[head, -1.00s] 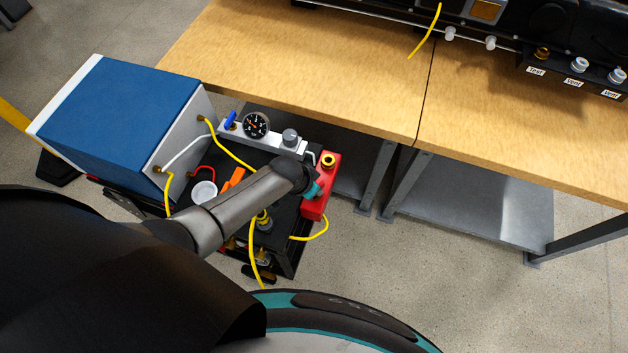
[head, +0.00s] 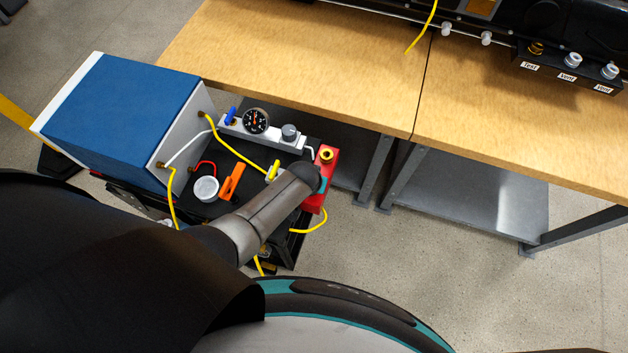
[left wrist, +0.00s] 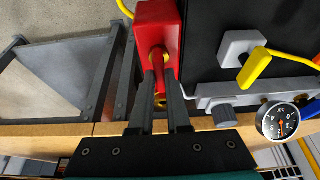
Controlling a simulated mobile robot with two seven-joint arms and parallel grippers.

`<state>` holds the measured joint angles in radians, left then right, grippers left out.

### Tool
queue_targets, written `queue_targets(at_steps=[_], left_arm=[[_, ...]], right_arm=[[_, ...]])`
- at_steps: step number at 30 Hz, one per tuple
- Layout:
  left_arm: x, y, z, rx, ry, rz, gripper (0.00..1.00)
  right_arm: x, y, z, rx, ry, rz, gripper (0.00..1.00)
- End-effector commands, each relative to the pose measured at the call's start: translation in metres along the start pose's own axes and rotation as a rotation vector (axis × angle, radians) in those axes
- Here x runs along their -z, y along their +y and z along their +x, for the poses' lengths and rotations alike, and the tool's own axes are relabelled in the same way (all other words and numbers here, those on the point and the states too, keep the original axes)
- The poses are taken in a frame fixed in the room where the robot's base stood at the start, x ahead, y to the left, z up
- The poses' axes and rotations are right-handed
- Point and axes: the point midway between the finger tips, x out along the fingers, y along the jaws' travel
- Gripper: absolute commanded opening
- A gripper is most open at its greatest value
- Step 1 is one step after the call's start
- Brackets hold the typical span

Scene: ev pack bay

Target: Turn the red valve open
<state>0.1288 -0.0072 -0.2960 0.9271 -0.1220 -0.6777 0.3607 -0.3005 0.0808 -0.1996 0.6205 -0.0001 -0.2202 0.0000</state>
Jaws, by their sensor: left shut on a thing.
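The red valve block (head: 327,172) stands at the right end of the cart, with a brass fitting (head: 327,155) on top. In the left wrist view the red block (left wrist: 156,22) is at the top centre. My left gripper (left wrist: 159,78) has its two fingers close together at the block, around a narrow red and brass part. The fingers cover much of that part, so its exact turn angle cannot be told. In the head view my left arm reaches over the cart and hides the gripper's fingertips. My right gripper is not in view.
A pressure gauge (head: 256,121), a grey knob (head: 290,132), a blue lever (head: 231,116) and a yellow lever (head: 273,170) stand close by. An orange handle (head: 231,182) and white cup (head: 205,189) are left of my arm. A blue box (head: 125,110) and wooden bench (head: 300,60) border the cart.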

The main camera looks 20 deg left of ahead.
Motion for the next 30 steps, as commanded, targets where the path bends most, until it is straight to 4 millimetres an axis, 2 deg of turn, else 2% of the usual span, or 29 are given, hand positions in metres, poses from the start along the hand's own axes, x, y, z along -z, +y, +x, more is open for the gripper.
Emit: queue_targets(at_steps=[8,9,16,25,30], left_arm=[[0.0,0.0,0.0,-0.001,-0.001,-0.004,0.0],[0.0,0.0,0.0,-0.001,-0.001,-0.004,0.19],[0.0,0.0,0.0,-0.001,0.0,-0.002,0.45],[0.0,0.0,-0.002,-0.001,0.0,-0.002,0.45],[0.001,0.0,-0.016,-0.001,0.0,-0.002,0.45]], right_arm=[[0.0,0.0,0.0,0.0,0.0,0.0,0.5],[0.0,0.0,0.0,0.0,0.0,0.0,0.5],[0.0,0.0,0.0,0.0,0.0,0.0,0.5],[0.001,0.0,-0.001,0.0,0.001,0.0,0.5],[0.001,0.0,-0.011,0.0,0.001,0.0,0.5]])
